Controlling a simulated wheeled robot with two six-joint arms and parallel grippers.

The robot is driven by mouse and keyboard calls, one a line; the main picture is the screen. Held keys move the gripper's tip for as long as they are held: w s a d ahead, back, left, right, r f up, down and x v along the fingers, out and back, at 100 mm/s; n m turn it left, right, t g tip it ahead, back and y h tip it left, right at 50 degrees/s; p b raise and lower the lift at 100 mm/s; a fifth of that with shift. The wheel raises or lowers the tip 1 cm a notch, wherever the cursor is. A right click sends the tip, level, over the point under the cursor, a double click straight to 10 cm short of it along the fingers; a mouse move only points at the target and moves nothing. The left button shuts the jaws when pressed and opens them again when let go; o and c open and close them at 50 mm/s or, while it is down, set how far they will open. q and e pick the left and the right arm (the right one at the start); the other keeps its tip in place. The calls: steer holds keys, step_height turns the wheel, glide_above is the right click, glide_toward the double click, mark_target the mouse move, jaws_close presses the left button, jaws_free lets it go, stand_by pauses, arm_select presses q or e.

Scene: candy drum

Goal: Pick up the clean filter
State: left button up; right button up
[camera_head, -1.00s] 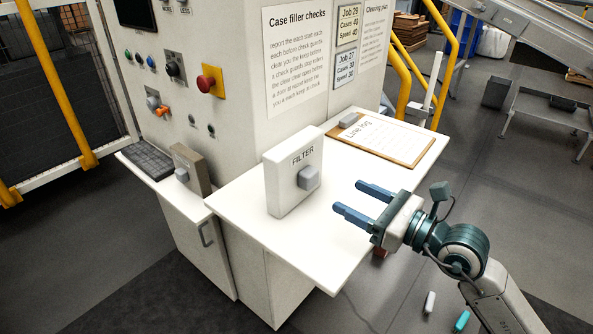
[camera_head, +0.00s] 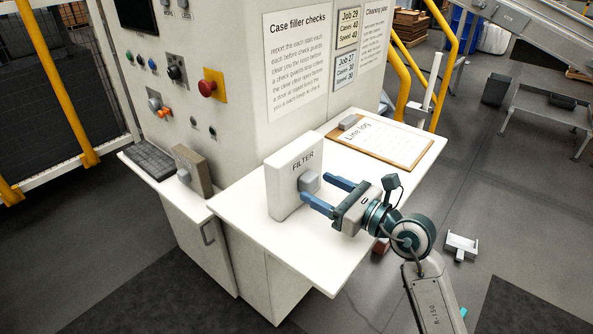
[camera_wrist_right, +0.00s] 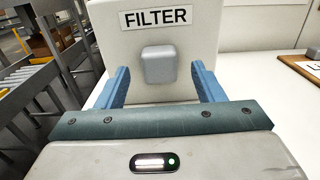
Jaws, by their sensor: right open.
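The clean filter (camera_head: 288,190) is a white upright block labelled FILTER with a grey square knob (camera_head: 309,182) on its front face. It stands on the white side table. My right gripper (camera_head: 321,191) is open, its two blue fingers pointing at the filter's front. In the right wrist view the filter (camera_wrist_right: 203,40) is straight ahead, and its knob (camera_wrist_right: 159,64) lies between the open fingers (camera_wrist_right: 159,84). I cannot tell whether the fingers touch the filter. A dingy brown-grey block (camera_head: 193,170) with a similar knob stands on the left ledge. My left gripper is not in view.
A clipboard (camera_head: 402,157) marked Line log lies at the back of the table (camera_head: 300,252). The machine's panel, with a red button (camera_head: 207,88), rises behind. A keyboard (camera_head: 149,160) lies on the left ledge. The table's front part is clear.

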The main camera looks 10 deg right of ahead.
steer(key=shift+x, duration=1.15)
steer(key=shift+c, duration=0.2)
steer(key=c, duration=1.1)
steer(key=shift+r, duration=0.15)
